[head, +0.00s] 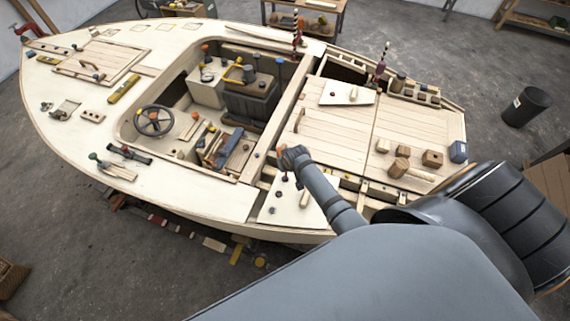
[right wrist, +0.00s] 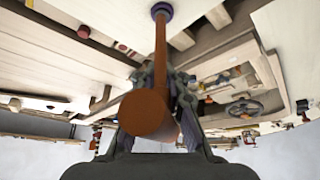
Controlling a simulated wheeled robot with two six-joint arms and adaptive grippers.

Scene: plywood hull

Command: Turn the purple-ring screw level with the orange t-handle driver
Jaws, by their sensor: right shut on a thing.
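The orange T-handle driver (right wrist: 148,112) is in the fingers of my right gripper (right wrist: 158,98), which is shut on its thick handle in the right wrist view. Its thin shaft runs away from the gripper to the purple ring (right wrist: 162,10) at the top edge. The shaft end meets the ring there; the screw itself is hidden. In the head view my right gripper (head: 292,157) is over the near corner of the hull, above a pale triangular panel (head: 305,211). A little orange shows beside it, and the screw's tilt cannot be told. My left gripper is not in view.
A similar pale panel (head: 348,93) lies on the far side. The open cockpit with a steering wheel (head: 154,121) is left of the gripper.

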